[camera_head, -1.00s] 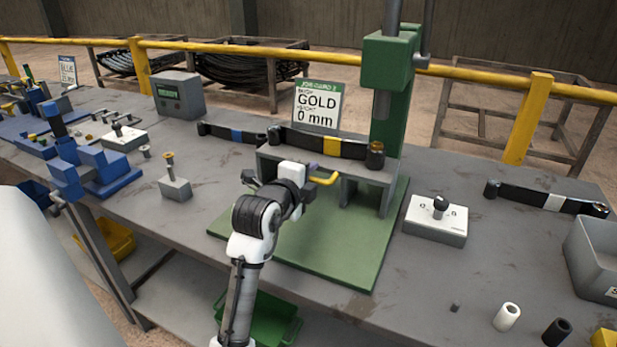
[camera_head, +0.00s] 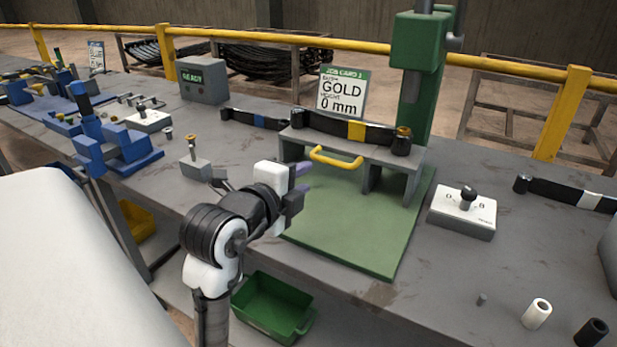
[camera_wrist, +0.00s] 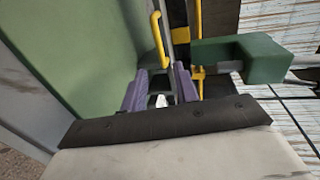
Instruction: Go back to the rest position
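My gripper (camera_head: 302,184) is in front of the grey fixture (camera_head: 395,165) of the green press, above the near left part of its green base plate (camera_head: 345,240). It is apart from the yellow handle (camera_head: 335,158) on the fixture's front. In the wrist view, the purple fingers of my gripper (camera_wrist: 160,90) stand apart with nothing held between them. The yellow handle (camera_wrist: 160,42) shows beyond the fingertips there. A black leaf spring with a gold band (camera_head: 356,130) lies on top of the fixture.
The green press column (camera_head: 415,100) rises behind the fixture. A white dial box (camera_head: 462,212) stands to the right. A small grey block with a pin (camera_head: 195,168) and blue fixtures (camera_head: 120,150) stand left. A green bin (camera_head: 272,305) sits below the bench edge.

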